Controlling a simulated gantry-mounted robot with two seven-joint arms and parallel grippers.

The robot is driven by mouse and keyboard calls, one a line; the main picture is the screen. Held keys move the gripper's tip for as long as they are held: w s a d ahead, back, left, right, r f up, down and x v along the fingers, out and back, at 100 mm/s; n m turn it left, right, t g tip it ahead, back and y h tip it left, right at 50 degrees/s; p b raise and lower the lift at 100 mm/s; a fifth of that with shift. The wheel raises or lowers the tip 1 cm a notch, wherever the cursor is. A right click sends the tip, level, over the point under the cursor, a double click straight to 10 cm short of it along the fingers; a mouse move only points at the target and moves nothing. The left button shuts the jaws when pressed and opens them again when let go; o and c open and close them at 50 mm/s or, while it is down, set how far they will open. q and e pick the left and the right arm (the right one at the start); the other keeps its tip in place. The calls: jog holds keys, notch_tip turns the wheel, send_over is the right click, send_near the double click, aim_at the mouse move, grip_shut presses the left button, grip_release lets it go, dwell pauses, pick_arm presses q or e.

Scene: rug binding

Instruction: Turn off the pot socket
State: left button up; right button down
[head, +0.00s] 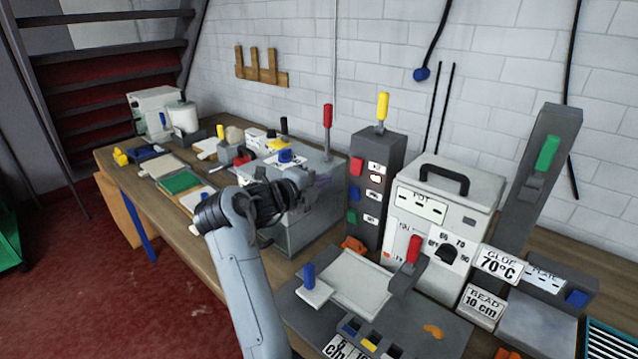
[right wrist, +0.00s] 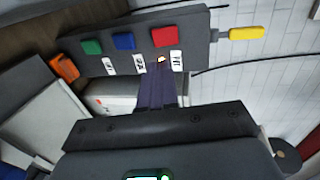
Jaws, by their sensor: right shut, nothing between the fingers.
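The socket tower (head: 385,148) is a dark grey upright panel with a red switch (head: 356,166), a blue switch (head: 352,193) and a green switch (head: 351,216), each beside a white label. A small lamp (head: 376,178) glows near the red switch's label. In the right wrist view the tower lies sideways, with the red switch (right wrist: 164,37) beside the top label (right wrist: 177,61), whose text is hard to read. My right gripper (head: 324,182) is shut and empty, left of the tower. In its wrist view its fingers (right wrist: 157,82) point toward the lit lamp, near the red switch. Contact cannot be told.
The white pot unit (head: 487,192), with a black handle and dial, stands right of the tower. A grey metal box (head: 318,228) lies below my right gripper. A yellow-handled lever (head: 382,106) tops the tower. An orange object (head: 354,244) lies at its foot.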

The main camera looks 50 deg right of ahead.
send_near(355, 170)
jog(key=d, duration=0.2)
jog(key=d+f, duration=0.1)
jog(key=d, duration=0.2)
jog(key=shift+b, duration=0.3)
jog(key=shift+s+d+f, duration=0.1)
jog(key=shift+d+f, duration=0.05)
jog(key=shift+d, duration=0.75)
